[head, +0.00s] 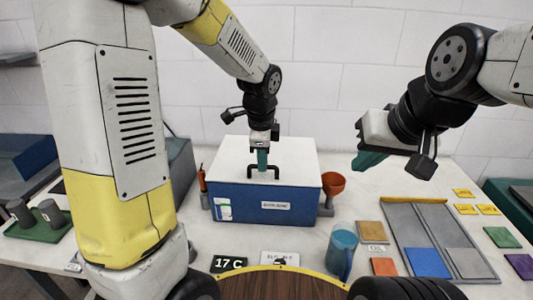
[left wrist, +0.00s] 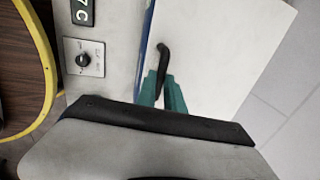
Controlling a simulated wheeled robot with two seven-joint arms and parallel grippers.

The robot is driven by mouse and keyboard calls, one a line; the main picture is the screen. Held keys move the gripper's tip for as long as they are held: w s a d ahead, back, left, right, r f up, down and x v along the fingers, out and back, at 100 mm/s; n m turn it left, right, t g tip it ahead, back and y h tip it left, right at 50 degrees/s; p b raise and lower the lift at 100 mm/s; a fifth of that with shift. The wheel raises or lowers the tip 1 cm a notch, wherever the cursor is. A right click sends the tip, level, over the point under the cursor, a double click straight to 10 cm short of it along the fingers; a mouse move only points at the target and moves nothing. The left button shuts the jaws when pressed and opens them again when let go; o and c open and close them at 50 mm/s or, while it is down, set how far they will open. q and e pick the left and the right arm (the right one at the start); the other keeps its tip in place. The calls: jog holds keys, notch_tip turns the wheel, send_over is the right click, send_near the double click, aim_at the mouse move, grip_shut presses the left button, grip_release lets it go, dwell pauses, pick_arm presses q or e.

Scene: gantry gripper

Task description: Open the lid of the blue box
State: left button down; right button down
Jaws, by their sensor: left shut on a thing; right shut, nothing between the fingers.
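The blue box (head: 250,203) stands on the table at the back centre, with a white lid (head: 297,157) lying flat on it. A black handle (head: 277,172) is on the lid near its front edge; it also shows in the left wrist view (left wrist: 162,62). My left gripper (head: 262,163) points down from above, its teal fingers shut on the handle; the fingers also show in the left wrist view (left wrist: 165,95). My right gripper (head: 368,160) is shut and empty, in the air to the right of the box.
An orange funnel (head: 333,184) stands just right of the box and an orange-handled tool (head: 202,180) just left. A grey tray (head: 432,235) with coloured tiles lies at the right. A white wall is behind.

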pick_arm(q)
jog(key=w+r+g, duration=0.2)
jog(key=w+r, duration=0.7)
jog(key=r, duration=0.5)
jog(key=shift+g, duration=0.4)
jog(key=shift+a+f, duration=0.1)
jog(key=c, duration=1.5)
grip_release()
jog(key=shift+w, duration=0.2)
jog(key=shift+o, duration=0.2)
jog(key=shift+s, duration=0.15)
notch_tip(320, 180, up, 8)
jog(key=shift+w, duration=0.2)
